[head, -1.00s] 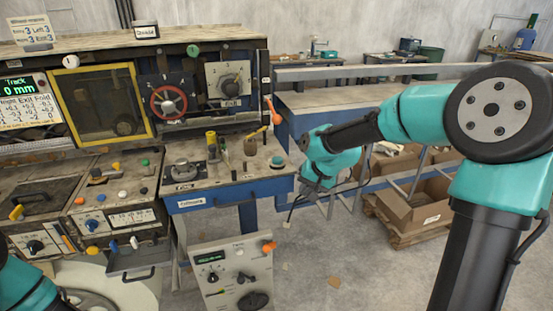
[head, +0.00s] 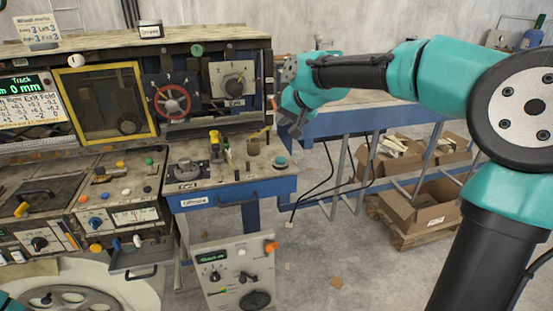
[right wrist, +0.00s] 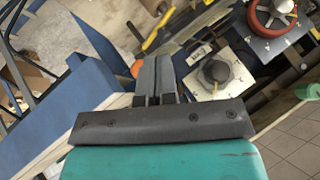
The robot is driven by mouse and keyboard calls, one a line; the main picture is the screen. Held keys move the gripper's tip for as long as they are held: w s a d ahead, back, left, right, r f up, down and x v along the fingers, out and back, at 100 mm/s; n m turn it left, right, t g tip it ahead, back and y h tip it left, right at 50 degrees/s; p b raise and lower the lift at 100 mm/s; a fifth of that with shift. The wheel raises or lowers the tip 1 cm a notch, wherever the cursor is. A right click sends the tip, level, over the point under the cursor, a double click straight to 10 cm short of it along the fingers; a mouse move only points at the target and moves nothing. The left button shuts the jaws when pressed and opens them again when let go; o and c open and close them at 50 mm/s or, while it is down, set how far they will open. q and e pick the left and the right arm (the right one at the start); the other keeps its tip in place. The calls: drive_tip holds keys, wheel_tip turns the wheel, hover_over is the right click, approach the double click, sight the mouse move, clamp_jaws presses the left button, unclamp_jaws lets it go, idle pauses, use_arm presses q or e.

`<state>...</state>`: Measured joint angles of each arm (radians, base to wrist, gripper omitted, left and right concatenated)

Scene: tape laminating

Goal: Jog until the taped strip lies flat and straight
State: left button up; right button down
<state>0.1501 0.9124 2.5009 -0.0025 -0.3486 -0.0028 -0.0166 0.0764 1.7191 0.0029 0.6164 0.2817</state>
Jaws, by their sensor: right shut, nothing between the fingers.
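My right gripper (head: 284,118) is shut and empty at the right end of the machine's upper panel. In the right wrist view its closed fingers (right wrist: 155,78) point toward the panel. An orange knob (right wrist: 137,68) shows just left of the fingertips; I cannot tell if they touch. A black knob on a white plate (head: 232,83) and a red handwheel (head: 171,101) sit on the panel to the left. The track display (head: 22,86) reads 0 mm. A yellow-framed window (head: 104,101) shows a dark interior; no taped strip can be made out. My left gripper is out of view.
A workbench shelf (head: 230,185) with small levers and knobs stands below the panel. A grey control box (head: 236,275) stands under it. A blue-framed table (head: 340,122) lies behind my right arm, with cardboard boxes (head: 420,212) on a pallet below.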

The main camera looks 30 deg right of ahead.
sight(282, 158)
drive_tip(key=shift+f, duration=0.15)
drive_tip(key=shift+f, duration=4.3)
drive_tip(key=shift+f, duration=0.15)
drive_tip(key=shift+f, duration=0.3)
